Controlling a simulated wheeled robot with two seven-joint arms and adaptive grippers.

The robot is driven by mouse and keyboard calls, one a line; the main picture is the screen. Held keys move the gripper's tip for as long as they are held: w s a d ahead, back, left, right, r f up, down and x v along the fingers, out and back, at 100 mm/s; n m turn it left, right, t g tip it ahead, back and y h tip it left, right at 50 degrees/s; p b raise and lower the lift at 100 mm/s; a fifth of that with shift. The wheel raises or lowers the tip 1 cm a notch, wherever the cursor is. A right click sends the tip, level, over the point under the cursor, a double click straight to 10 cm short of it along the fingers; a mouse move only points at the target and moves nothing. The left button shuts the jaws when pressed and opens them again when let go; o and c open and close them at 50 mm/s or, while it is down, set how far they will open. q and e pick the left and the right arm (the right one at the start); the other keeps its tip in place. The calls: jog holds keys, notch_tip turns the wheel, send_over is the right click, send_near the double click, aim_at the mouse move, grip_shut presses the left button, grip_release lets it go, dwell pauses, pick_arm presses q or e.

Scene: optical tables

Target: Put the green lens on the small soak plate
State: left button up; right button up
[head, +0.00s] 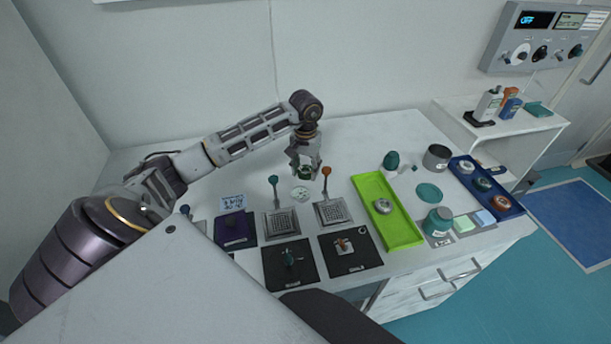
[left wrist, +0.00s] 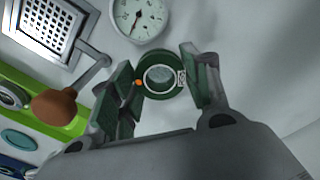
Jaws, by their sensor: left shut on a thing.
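My left gripper (head: 304,172) is shut on the green lens (head: 305,174), above the white table behind the dial gauge. In the left wrist view the green lens (left wrist: 147,86) shows as a dark green ring with a clear centre and a small orange dot, between the fingers (left wrist: 160,85). No label marks the small soak plate clearly. Two square perforated metal plates, one with a teal-knobbed lever (head: 282,223) and one with an orange-knobbed lever (head: 333,212), stand in front of the gripper; I cannot tell whether either is it. My right gripper is not in view.
A round white dial gauge (head: 300,193) lies just in front of the gripper. Two black mats (head: 272,271) with small fixtures lie nearer. A lime tray (head: 368,189) holds a silver-rimmed piece. A blue tray (head: 517,209), teal disc (head: 429,192) and grey cup (head: 436,157) are right.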

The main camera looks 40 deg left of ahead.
aim_at(306, 170)
pick_arm(q)
jog(key=shift+f, duration=0.5)
notch_tip(306, 170, down, 2)
jog(key=shift+f, duration=0.25)
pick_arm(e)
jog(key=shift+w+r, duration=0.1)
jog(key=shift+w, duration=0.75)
